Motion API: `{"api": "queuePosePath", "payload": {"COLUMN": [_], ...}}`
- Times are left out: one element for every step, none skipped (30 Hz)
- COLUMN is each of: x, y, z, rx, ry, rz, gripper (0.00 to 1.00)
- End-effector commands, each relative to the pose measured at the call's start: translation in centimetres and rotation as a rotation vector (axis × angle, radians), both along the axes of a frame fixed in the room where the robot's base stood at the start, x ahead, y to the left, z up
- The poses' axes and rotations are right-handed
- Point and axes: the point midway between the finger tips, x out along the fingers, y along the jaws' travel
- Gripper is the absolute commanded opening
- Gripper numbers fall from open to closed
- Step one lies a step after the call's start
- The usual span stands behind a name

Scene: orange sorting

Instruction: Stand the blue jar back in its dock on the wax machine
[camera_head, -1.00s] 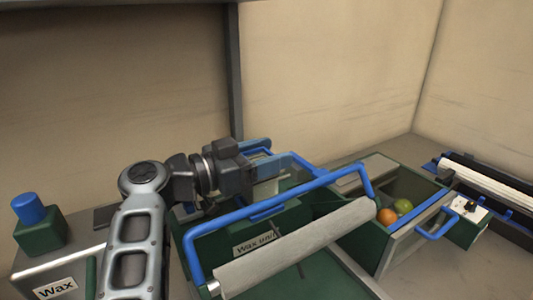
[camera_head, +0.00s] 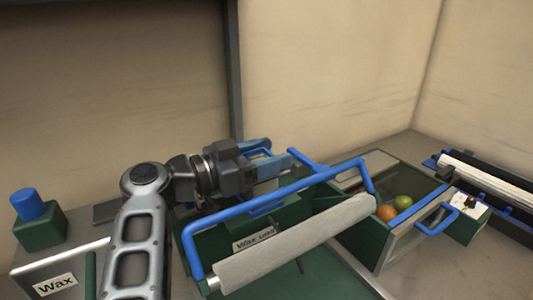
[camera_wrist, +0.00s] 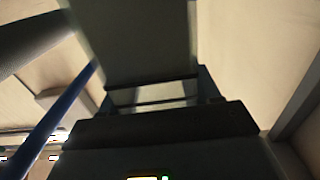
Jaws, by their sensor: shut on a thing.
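My gripper (camera_head: 268,163) is in the middle of the head view, reaching right, above and behind the roller of the green wax unit. Its fingers are shut on a bluish-grey thing (camera_head: 284,165), most likely the blue jar, partly hidden by the fingers and the blue rail. In the wrist view a broad, dark grey-green surface (camera_wrist: 135,40) fills the space beyond the fingers; too dim to name surely. The wax unit (camera_head: 215,240) has a blue frame (camera_head: 290,190) and a pale roller (camera_head: 300,243). At left, a blue cylinder (camera_head: 28,204) stands upright on a green block (camera_head: 40,233).
A grey box (camera_head: 25,275) labelled Wax is at the lower left. An open bin (camera_head: 395,240) right of the roller holds an orange (camera_head: 386,213) and a greenish fruit (camera_head: 403,202). Another roller unit (camera_head: 500,180) lies far right. A wall closes the back.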

Motion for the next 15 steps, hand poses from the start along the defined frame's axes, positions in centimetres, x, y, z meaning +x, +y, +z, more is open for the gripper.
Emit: {"api": "queuePosePath", "payload": {"x": [-0.02,-0.02,-0.02,-0.03,-0.03,-0.03,-0.03,-0.03,-0.03,-0.03,-0.04,-0.04,-0.04,-0.05,-0.05], "y": [0.08,0.08,0.09,0.1,0.1,0.11,0.11,0.11,0.12,0.12,0.13,0.14,0.14,0.15,0.15], "z": [-0.4,-0.39,-0.42,-0.45,-0.47,-0.51,-0.53,-0.55,-0.58,-0.6,-0.62,-0.65,-0.66,-0.69,-0.71], "rx": [-0.001,-0.001,-0.002,-0.002,-0.002,-0.001,-0.001,-0.002,-0.002,-0.002,-0.003,-0.003,-0.003,-0.002,-0.002], "ry": [0.005,0.005,0.006,0.006,0.006,0.007,0.007,0.008,0.008,0.008,0.009,0.009,0.009,0.011,0.011], "rz": [0.003,0.003,0.003,0.003,0.003,0.003,0.004,0.004,0.004,0.004,0.004,0.004,0.004,0.004,0.005], "gripper": [0.62,0.65,0.69,0.72,0.75,0.79,0.81,0.84,0.88,0.91,0.91,0.91,0.91,0.91,0.91]}}
